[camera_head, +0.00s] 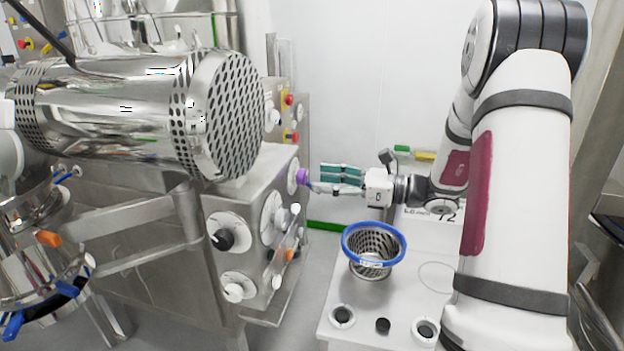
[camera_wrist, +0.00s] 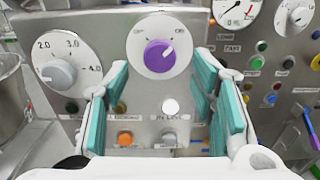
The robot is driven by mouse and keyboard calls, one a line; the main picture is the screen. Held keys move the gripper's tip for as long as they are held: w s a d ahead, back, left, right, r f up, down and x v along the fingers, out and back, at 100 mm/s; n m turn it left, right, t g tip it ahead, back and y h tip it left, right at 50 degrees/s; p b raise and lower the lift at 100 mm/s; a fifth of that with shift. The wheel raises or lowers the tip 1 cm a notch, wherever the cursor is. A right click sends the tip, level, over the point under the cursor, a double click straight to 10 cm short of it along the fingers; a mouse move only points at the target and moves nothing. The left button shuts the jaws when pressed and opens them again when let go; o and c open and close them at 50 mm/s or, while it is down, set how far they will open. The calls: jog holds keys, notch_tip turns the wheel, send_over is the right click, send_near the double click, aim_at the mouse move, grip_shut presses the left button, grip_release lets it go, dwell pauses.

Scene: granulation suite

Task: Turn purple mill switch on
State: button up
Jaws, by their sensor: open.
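The purple mill switch (camera_wrist: 160,54) is a round knob on a white dial (camera_wrist: 160,20) at the top middle of the wrist view. A pale mark on the knob points toward the upper right. The small dial lettering is hard to read. In the head view the purple knob (camera_head: 302,177) shows on the side of the steel cabinet. My gripper (camera_head: 325,179) is open and empty just right of the knob, pointing at the panel. In the wrist view its teal-padded fingers (camera_wrist: 161,84) spread to the left and right of the knob, apart from it.
A grey knob (camera_wrist: 59,74) on a numbered dial sits to the left. Orange buttons (camera_wrist: 125,138) and a pale round button (camera_wrist: 170,106) lie below the switch. A perforated steel drum (camera_head: 150,110) overhangs the cabinet. A blue-rimmed basket (camera_head: 374,270) stands on the white table below my gripper.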

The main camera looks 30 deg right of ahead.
jog(key=v, duration=0.7)
jog(key=shift+s+d, duration=0.2)
jog(key=shift+s, duration=0.05)
jog(key=s+a+r+n+g+h, duration=0.1)
jog(key=s+a+n+g, duration=0.2)
jog(key=a+n+g, duration=0.45)
jog(key=s+a+r+n+g+h, duration=0.15)
jog(key=s+a+n, duration=0.25)
jog(key=a, duration=0.7)
jog(key=s+a+r+n+t+h+b, duration=0.1)
jog(key=s+a+n+h, duration=0.2)
jog(key=s+n+h, duration=0.7)
jog(key=shift+s+a+r+n+t, duration=0.2)
jog(key=shift+s+r+n+t, duration=0.15)
jog(key=shift+n, duration=2.5)
